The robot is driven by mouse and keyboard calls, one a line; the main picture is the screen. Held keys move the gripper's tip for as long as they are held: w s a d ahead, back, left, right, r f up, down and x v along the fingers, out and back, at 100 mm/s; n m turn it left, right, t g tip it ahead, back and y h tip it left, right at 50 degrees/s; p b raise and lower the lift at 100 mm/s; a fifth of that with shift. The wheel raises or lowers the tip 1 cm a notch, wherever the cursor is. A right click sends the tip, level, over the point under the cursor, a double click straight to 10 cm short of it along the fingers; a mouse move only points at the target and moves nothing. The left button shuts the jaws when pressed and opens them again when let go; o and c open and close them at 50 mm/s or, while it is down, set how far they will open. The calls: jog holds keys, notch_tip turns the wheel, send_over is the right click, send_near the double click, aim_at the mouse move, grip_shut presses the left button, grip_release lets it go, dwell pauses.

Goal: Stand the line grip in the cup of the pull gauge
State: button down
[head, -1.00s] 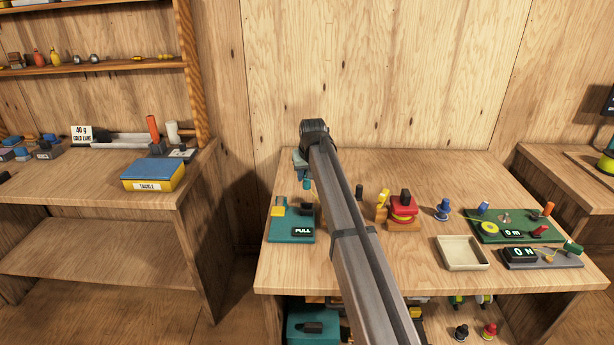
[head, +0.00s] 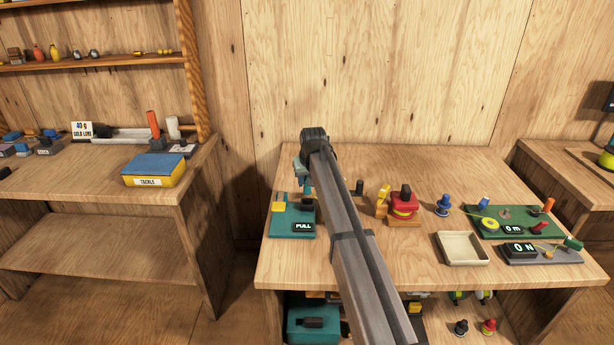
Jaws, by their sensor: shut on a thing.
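A teal board (head: 290,228) with a lit PULL sign (head: 303,226) and a yellow block (head: 279,207) lies at the left of the middle bench. A grey unit (head: 560,257) with a display (head: 519,249) reading 0 N lies at the right. I cannot tell for certain which is the pull gauge. My gripper (head: 306,183) is low over the back right of the teal board, shut on a small teal piece, probably the line grip. My own arm and gripper hide most of the piece. I cannot make out a cup, nor whether the piece touches the board.
Right of my arm stand a dark peg (head: 360,187), a red and yellow stack (head: 404,207) and a blue piece (head: 443,206). A cream tray (head: 462,249) and a green board (head: 510,222) lie further right. The bench's back is clear.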

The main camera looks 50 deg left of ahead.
aim_at(307, 192)
jog(key=shift+f, duration=2.7)
jog(key=shift+f, duration=0.1)
jog(key=c, duration=0.7)
grip_release()
jog(key=v, duration=1.4)
jog(key=shift+w, duration=0.15)
jog(key=shift+a, duration=0.1)
